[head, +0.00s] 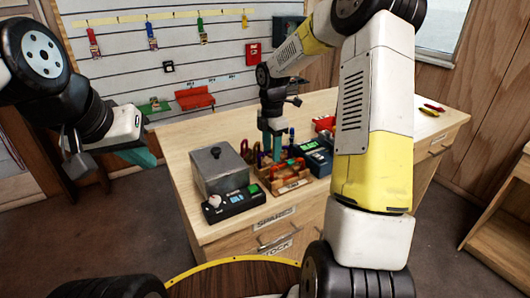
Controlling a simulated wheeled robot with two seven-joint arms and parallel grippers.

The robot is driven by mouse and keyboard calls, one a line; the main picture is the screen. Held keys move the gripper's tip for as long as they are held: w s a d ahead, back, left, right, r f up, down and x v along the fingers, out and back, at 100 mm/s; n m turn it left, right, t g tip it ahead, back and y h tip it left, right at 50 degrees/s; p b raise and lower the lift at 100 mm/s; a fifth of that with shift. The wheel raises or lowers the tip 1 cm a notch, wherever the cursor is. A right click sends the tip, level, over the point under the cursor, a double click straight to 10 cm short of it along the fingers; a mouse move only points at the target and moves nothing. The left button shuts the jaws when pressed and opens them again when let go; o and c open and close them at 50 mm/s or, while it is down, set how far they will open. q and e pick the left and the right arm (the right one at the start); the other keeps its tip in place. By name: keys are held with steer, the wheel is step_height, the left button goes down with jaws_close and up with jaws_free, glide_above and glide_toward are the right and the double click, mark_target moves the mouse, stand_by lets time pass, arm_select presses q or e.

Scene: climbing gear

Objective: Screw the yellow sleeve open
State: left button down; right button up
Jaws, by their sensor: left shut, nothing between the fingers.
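I cannot make out the yellow sleeve in the head view; it may be too small or hidden. My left gripper (143,158) is at the left, off the bench's left side, with its teal fingers shut and empty. My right gripper (271,146) points down over the wooden tool tray (292,184) on the bench. The tray holds several tools with red, orange and blue parts. Whether the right fingers are open, or hold anything, is too small to tell.
The wooden workbench (190,150) carries a grey lidded metal box (222,170), a black device with a green display (234,203) and a teal-blue case (319,162). Gear hangs on the slatted wall (120,50).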

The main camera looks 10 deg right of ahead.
steer(key=shift+r, duration=0.1)
steer(key=shift+r, duration=1.35)
steer(key=shift+s+d, duration=0.2)
steer(key=shift+s, duration=0.45)
steer(key=shift+f, duration=1.45)
steer(key=shift+w+a, duration=0.3)
steer(key=shift+w, duration=0.35)
